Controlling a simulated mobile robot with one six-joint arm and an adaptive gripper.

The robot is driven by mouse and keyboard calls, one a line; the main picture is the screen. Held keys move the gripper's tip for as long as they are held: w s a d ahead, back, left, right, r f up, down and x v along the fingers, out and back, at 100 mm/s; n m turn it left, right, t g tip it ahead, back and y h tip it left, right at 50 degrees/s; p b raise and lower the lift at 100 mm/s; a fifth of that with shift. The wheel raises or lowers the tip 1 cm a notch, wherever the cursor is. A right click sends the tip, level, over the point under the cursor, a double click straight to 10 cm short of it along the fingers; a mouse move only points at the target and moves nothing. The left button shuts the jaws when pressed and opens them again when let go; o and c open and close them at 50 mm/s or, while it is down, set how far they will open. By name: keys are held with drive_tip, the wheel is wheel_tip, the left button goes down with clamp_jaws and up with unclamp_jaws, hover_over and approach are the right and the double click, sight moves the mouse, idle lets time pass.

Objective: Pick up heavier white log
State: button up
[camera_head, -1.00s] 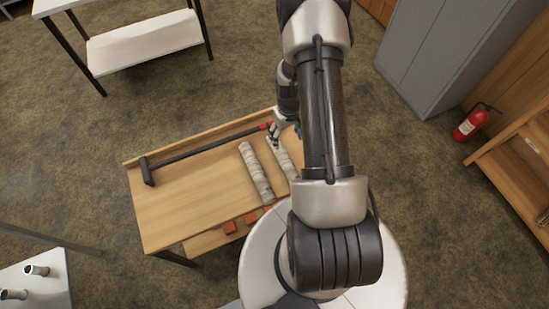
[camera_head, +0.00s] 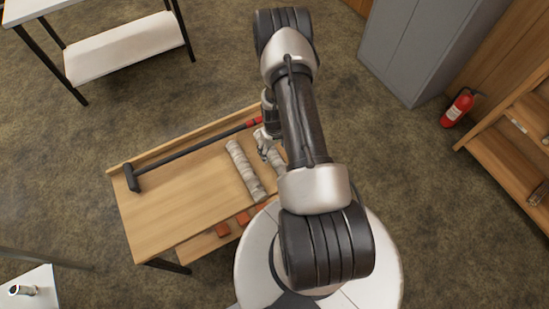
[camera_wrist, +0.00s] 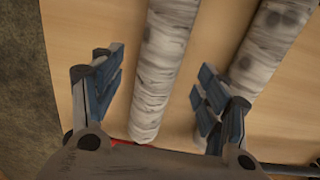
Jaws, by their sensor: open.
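Two whitish, bark-covered logs lie side by side on the wooden table. The left log (camera_head: 245,170) shows fully in the head view; the right log (camera_head: 279,156) is partly hidden by my arm. My gripper (camera_head: 264,152) is open and empty near the right log's far end. In the wrist view, my open fingers (camera_wrist: 158,85) stand either side of one log (camera_wrist: 160,65), seemingly the right one. The other log (camera_wrist: 268,48), marked with dark knots, lies outside the right finger and looks somewhat thicker. I cannot tell the weights by sight.
A long-handled black hammer (camera_head: 190,150) with a red grip end lies along the table's back edge. Reddish blocks (camera_head: 223,229) sit on the shelf below the table's front. A grey cabinet (camera_head: 415,45) and fire extinguisher (camera_head: 458,107) stand to the right.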

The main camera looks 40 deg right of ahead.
sight(275, 156)
wheel_tip(275, 156, down, 4)
drive_tip(key=shift+f+b, duration=0.2)
drive_tip(key=shift+b, duration=0.45)
drive_tip(key=shift+r, duration=0.1)
drive_tip(key=shift+c, duration=0.2)
clamp_jaws()
